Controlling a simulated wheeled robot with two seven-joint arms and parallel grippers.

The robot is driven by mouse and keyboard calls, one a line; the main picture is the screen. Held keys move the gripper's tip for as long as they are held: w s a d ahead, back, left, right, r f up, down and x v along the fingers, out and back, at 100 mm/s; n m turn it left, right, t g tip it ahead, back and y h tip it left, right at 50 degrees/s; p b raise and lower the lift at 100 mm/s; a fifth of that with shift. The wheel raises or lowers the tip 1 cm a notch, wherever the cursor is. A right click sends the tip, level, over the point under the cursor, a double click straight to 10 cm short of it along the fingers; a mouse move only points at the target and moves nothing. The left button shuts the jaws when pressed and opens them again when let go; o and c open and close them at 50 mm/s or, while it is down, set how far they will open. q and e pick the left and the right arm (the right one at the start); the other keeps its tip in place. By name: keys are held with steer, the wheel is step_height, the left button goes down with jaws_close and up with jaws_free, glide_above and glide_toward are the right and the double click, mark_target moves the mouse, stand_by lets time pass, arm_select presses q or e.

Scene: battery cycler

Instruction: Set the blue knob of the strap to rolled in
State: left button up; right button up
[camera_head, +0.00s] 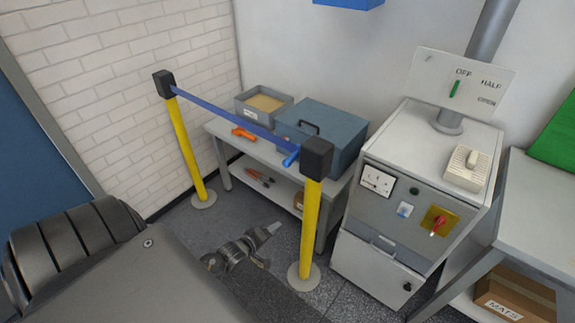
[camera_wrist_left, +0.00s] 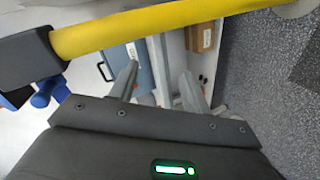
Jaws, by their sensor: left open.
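A blue strap (camera_head: 225,110) is stretched between two yellow posts with black heads. The blue knob (camera_head: 291,158) sits at the strap's right end, beside the black head (camera_head: 316,158) of the right post (camera_head: 311,225). In the left wrist view the blue knob (camera_wrist_left: 50,92) is at the left, by the black head (camera_wrist_left: 30,60), outside the fingers. My left gripper (camera_head: 268,232) is low, left of the right post and well below the knob. Its fingers (camera_wrist_left: 158,82) are apart with nothing between them. My right gripper is not in view.
Behind the strap, a grey bench (camera_head: 228,134) carries a blue-grey case (camera_head: 335,125), a grey bin (camera_head: 247,112) and an orange tool (camera_head: 243,134). A white cabinet (camera_head: 365,255) stands right of the right post.

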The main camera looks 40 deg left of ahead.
arm_select(q)
steer(key=w+a+r+n+t, duration=0.1)
steer(key=a+r+n+t, duration=0.1)
steer(key=r, duration=0.5)
steer(key=w+a+r+n+t, duration=0.1)
steer(key=w+r, duration=0.1)
steer(key=r, duration=0.5)
steer(key=n+t, duration=0.1)
steer(key=t, duration=0.1)
glide_toward(285, 165)
steer(key=w+p, duration=0.1)
steer(key=w, duration=0.4)
steer(key=w+p, duration=0.1)
steer(key=w, duration=0.5)
steer(key=shift+w+a+r, duration=0.1)
steer(key=shift+a+r, duration=0.05)
steer(key=shift+r, duration=0.05)
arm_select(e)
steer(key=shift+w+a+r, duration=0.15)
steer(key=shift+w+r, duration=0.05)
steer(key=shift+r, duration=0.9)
arm_select(q)
jaws_close()
